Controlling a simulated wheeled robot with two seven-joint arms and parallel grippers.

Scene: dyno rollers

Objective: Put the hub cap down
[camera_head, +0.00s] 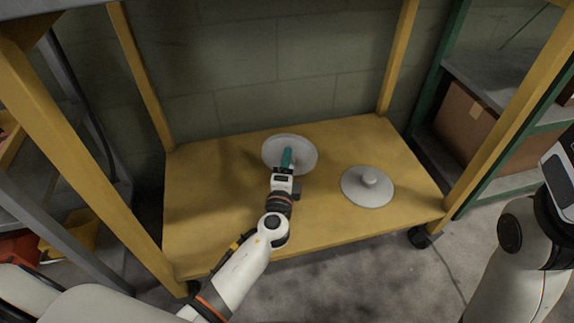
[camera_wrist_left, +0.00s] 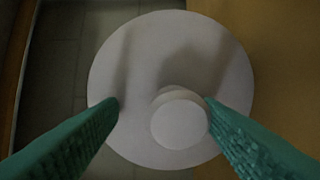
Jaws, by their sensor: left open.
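A pale grey round hub cap (camera_head: 305,155) with a central knob is at the back middle of the yellow shelf (camera_head: 215,205), close to the wall. A second, similar hub cap (camera_head: 367,188) lies to the right, knob up. My right gripper is out of view.
Yellow posts (camera_head: 142,75) frame the shelf, with a block wall (camera_head: 270,75) behind. A cardboard box (camera_head: 465,118) stands on a green-framed rack at right. Free shelf surface lies left of my left gripper and right of the second hub cap.

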